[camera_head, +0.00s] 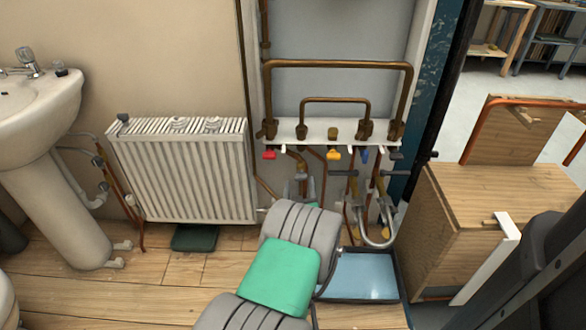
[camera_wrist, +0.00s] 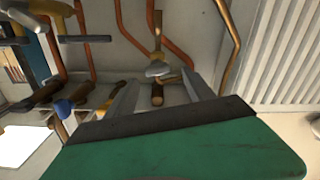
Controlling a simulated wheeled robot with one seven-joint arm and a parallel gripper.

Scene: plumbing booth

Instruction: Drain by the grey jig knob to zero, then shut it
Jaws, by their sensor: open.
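A small grey knob (camera_wrist: 158,69) sits on a brass-and-copper pipe fitting in the wrist view; I take it to be the jig knob, though its turn position is unclear. My gripper (camera_wrist: 160,86) is open, with its two grey fingers pointing at this fitting, one on each side. A brass stub (camera_wrist: 157,94) shows between the fingers. I see no contact with the knob. In the head view, my green and grey arm hides most of the gripper, below the pipework. No pressure reading is legible.
A white valve rail carries red (camera_head: 269,155), yellow (camera_head: 333,155) and blue (camera_head: 365,155) handles. A blue tray (camera_head: 358,275) lies on the floor to the right of my arm. A radiator (camera_head: 185,172) stands left, a wooden cabinet (camera_head: 490,215) right.

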